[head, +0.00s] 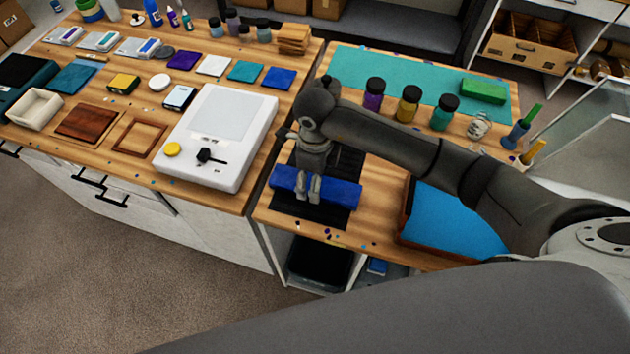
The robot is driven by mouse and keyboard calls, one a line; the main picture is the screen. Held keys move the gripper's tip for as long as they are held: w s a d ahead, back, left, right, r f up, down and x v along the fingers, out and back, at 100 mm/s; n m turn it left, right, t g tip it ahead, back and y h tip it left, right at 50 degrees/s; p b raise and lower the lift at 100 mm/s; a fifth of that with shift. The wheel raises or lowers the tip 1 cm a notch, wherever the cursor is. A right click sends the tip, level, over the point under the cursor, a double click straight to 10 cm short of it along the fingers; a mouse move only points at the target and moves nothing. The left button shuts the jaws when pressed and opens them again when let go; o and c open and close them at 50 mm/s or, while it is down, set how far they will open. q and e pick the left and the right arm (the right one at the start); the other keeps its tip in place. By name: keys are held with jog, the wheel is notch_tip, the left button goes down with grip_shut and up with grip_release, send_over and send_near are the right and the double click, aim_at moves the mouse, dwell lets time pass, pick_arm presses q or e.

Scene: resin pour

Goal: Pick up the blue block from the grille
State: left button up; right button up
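The blue block (342,194) is a long bar lying on the black grille (345,162) at the left part of the right-hand bench. My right gripper (308,188) points down at the middle of the block, and its fingers overlap the block in the head view. Both fingertips show close together in front of the block. I cannot tell whether they grip it or only hover at it. My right arm hides part of the grille. My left gripper is not in view.
A blue-filled tray (450,222) sits right of the grille under my forearm. Jars, including a purple one (374,95), and a green block (483,91) stand behind my arm on a teal mat (350,66). A white scale-like device (218,135) stands on the left bench.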

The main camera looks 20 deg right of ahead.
jog(key=shift+f, duration=1.25)
jog(key=c, duration=1.4)
